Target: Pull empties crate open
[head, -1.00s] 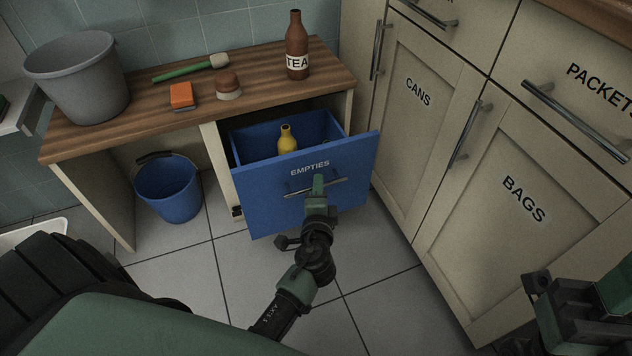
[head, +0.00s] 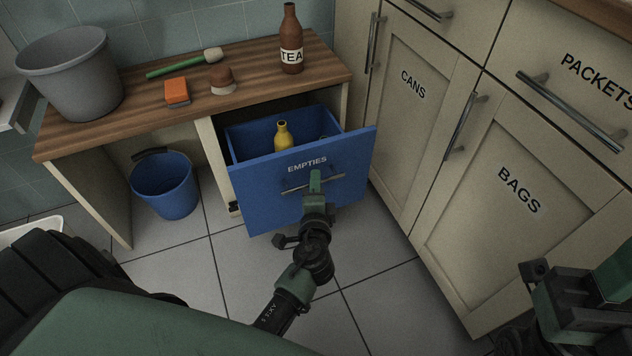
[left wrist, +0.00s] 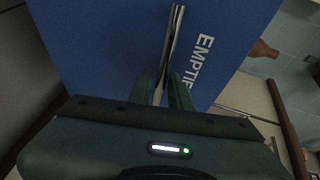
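The blue empties crate (head: 262,200) is a drawer under the wooden bench, standing partly out, with a yellow bottle (head: 282,137) inside. Its front bears the word EMPTIES and a metal bar handle (head: 334,178). My left gripper (head: 315,180) is at the handle, in front of the crate's face. In the left wrist view the handle (left wrist: 175,40) runs between the two fingers (left wrist: 164,88), which are closed around it. My right gripper (head: 540,285) is at the lower right, away from the crate; its fingers do not show clearly.
The bench top (head: 130,112) holds a grey bucket (head: 72,75), an orange sponge (head: 177,91), a brush and a TEA bottle (head: 291,45). A blue bucket (head: 165,190) stands on the floor left of the crate. Cabinets (head: 400,150) stand close on the right. Floor in front is clear.

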